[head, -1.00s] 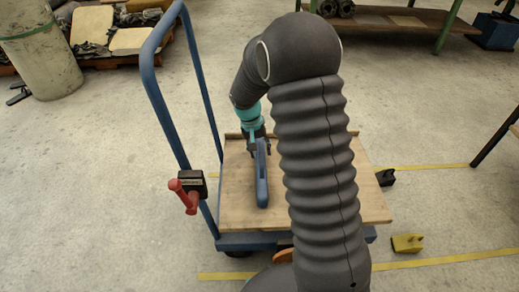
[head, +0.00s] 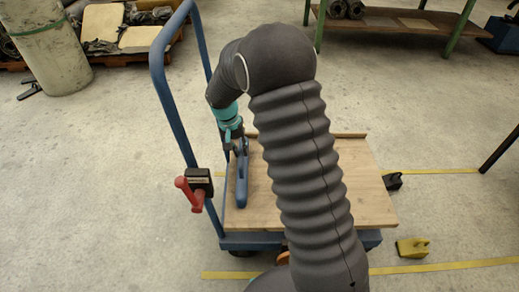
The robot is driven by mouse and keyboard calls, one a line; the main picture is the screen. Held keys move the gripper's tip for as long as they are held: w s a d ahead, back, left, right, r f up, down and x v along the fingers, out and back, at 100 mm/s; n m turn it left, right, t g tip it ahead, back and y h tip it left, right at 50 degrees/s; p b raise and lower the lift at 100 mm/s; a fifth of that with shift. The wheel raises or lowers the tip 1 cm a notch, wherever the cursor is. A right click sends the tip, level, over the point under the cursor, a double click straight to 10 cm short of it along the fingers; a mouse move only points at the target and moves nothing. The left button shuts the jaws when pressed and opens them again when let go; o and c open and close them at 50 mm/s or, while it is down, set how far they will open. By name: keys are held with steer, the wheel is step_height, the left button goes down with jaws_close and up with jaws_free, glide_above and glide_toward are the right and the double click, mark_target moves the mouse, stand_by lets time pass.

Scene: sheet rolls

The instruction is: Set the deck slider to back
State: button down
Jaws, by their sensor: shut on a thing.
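The deck slider is a blue bar (head: 242,185) on the wooden deck (head: 355,195) of a blue trolley, in the head view. It lies lengthwise near the deck's left edge, on the side of the push handle. My gripper (head: 239,147) is shut on the far end of the blue bar, coming down from above. The fingertips are small and partly hidden, so the exact grip is hard to see. My dark ribbed arm hides the middle of the deck and any slider marks there.
The blue push handle (head: 163,85) rises left of my gripper. A black box with a red lever (head: 189,193) is fixed to its post. A yellow block (head: 412,247) and a black block (head: 392,181) lie on the floor at right. The deck right of my arm is clear.

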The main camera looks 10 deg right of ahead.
steer(key=a, duration=0.2)
steer(key=w+a, duration=0.1)
steer(key=a, duration=0.1)
steer(key=c, duration=1.1)
jaws_free()
steer(key=shift+s+a, duration=0.1)
steer(key=shift+a, duration=0.15)
steer(key=shift+d, duration=0.1)
steer(key=shift+d, duration=0.1)
steer(key=shift+r, duration=0.1)
step_height(320, 180, up, 12)
steer(key=a, duration=0.2)
steer(key=shift+w+a+f, duration=0.2)
steer(key=shift+w+a, duration=0.05)
